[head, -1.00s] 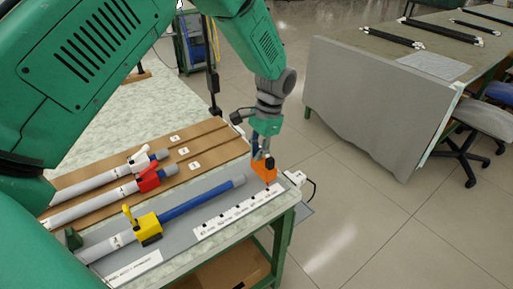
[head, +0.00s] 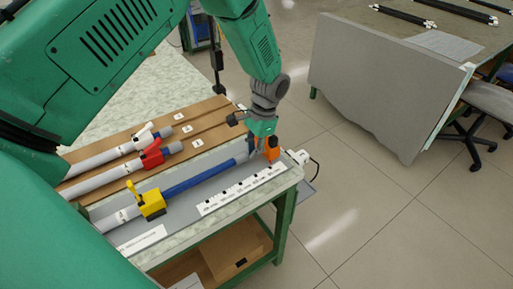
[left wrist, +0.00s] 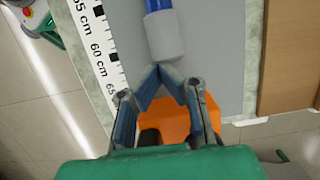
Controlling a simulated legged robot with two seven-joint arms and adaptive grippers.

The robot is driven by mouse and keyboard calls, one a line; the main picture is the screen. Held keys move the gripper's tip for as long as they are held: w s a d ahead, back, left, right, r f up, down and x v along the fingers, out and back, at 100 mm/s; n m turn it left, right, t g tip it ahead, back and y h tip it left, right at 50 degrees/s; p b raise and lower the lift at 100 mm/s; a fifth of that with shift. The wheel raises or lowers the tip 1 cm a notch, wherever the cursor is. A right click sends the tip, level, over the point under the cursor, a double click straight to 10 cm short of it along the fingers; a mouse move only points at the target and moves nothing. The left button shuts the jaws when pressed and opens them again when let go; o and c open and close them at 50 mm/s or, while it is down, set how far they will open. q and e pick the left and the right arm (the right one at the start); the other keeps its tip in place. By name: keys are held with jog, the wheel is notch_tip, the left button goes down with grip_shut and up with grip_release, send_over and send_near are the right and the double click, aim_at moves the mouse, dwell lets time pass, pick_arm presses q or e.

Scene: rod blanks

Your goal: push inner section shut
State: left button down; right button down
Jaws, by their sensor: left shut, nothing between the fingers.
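The task's rod lies on the grey mat of the bench. Its blue inner section (head: 200,181) sticks out to the right of a grey outer tube (head: 110,222), with a yellow clamp (head: 151,204) around the joint. The inner section ends in a light grey cap, clear in the left wrist view (left wrist: 165,38). My left gripper (head: 252,152) is low beside this end; in the left wrist view its fingertips (left wrist: 160,68) meet just off the cap's end face. I cannot tell if they touch it. The gripper is shut and empty. My right gripper is out of view.
An orange block (head: 272,149) stands behind the fingers at the bench's right end. A printed scale (head: 240,190) runs along the front. Two more rods with a white clamp (head: 145,134) and a red clamp (head: 153,154) lie on a brown board behind.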

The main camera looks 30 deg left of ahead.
aim_at(190, 180)
pick_arm(q)
jog(key=s+a+p, duration=0.1)
jog(key=s, duration=0.2)
jog(key=s+a+p, duration=0.2)
jog(key=s, duration=0.1)
jog(key=s+a+p, duration=0.2)
jog(key=s, duration=0.1)
jog(key=shift+s+a+r, duration=0.1)
jog(key=shift+s+a, duration=0.15)
jog(key=shift+s, duration=0.1)
jog(key=s, duration=0.2)
jog(key=s+a+p, duration=0.1)
jog(key=s, duration=0.1)
jog(key=s+p, duration=0.1)
jog(key=s, duration=0.1)
jog(key=shift+s+a, duration=0.65)
jog(key=shift+s, duration=0.05)
jog(key=shift+a+f, duration=0.25)
